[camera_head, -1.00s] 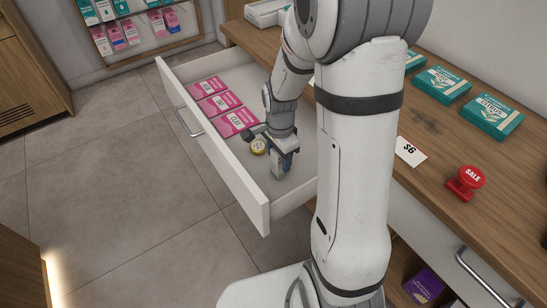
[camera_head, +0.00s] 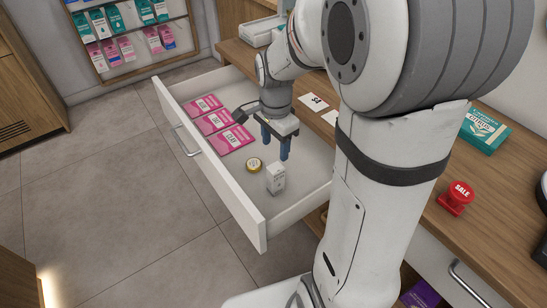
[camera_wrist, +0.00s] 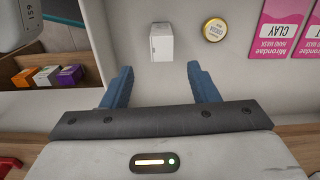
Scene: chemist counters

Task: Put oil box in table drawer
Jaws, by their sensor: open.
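The oil box appears to be the small white box (camera_head: 275,178) standing in the open table drawer (camera_head: 215,180), near its front right corner. The white box also shows in the wrist view (camera_wrist: 162,43), ahead of the fingers and apart from them. My gripper (camera_head: 274,150) is open and empty, above the drawer and behind the box. Its two blue fingers also show in the wrist view (camera_wrist: 160,85), spread apart.
A round yellow tin (camera_head: 254,164) lies beside the box. Several pink mask packets (camera_head: 211,123) lie at the drawer's left side. The wooden counter (camera_head: 405,175) holds a red SALE button (camera_head: 456,197) and a teal box (camera_head: 488,129).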

